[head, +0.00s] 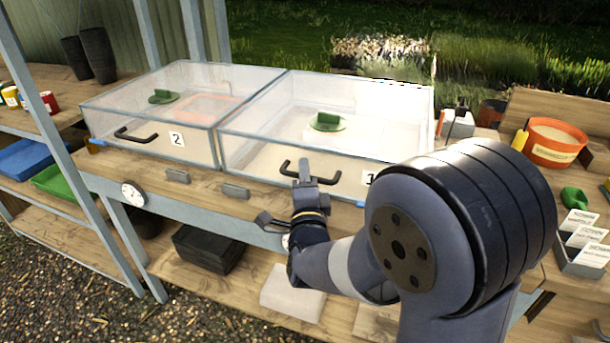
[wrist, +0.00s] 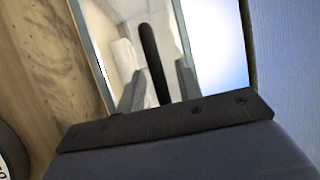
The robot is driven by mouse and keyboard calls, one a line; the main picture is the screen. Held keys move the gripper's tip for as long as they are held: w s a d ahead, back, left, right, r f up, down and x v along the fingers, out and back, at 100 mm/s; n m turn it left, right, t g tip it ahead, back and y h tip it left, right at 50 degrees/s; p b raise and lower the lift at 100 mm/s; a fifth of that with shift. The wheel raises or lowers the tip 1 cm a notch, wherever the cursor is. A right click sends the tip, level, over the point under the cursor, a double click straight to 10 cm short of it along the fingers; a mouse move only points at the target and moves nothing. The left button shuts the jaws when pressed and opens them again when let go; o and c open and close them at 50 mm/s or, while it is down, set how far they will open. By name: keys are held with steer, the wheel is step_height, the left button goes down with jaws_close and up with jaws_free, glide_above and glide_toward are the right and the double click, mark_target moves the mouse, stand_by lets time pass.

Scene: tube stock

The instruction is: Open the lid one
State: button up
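The clear box labelled 1 (head: 325,130) stands on the bench, and its clear lid (head: 345,95) is down. Its black bar handle (head: 330,178) is on the front, left of the label 1 (head: 370,180). My gripper (head: 305,170) is at the left part of this handle. In the wrist view the black handle (wrist: 152,62) lies between the two fingers of my gripper (wrist: 158,88), with gaps visible on both sides. The fingers look open around it. My arm hides the right front corner of the box in the head view.
A matching clear box labelled 2 (head: 150,110), also closed, stands directly to the left. An orange tub (head: 553,142), seed packets (head: 582,225) and a green object (head: 574,197) are on the right bench. A grey post frame (head: 70,165) stands at the left.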

jaws_close()
stand_by(0.4)
